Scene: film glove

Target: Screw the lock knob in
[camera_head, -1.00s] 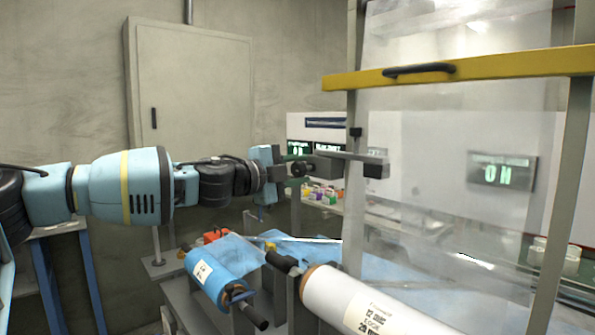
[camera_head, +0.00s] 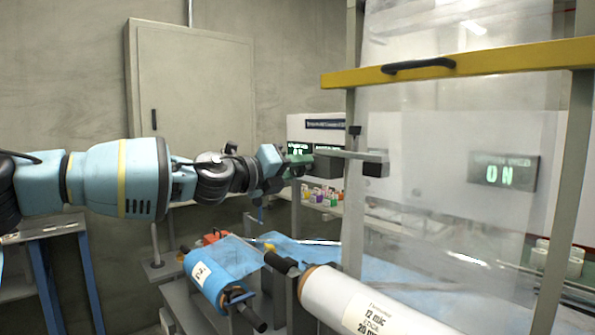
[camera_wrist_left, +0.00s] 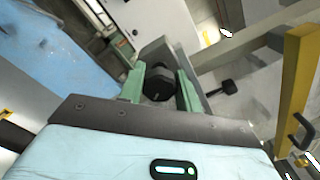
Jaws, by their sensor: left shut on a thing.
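My left gripper (camera_head: 298,165) reaches in from the left, at the left end of a grey bracket bar (camera_head: 350,154) on the upright frame. In the left wrist view a black round lock knob (camera_wrist_left: 158,82) sits between my two green fingers, and the gripper (camera_wrist_left: 161,88) is shut on it. The knob lies against the end of a grey block beyond the fingers. The gripper covers the knob in the head view, and its thread cannot be seen. My right gripper is not in view.
A yellow bar (camera_head: 470,62) with a black handle crosses the frame, above and right of my gripper. A clear film sheet (camera_head: 450,180) hangs behind it. A blue roll (camera_head: 213,274) and a white roll (camera_head: 365,303) lie below. A small black knob (camera_head: 355,131) stands on the bracket.

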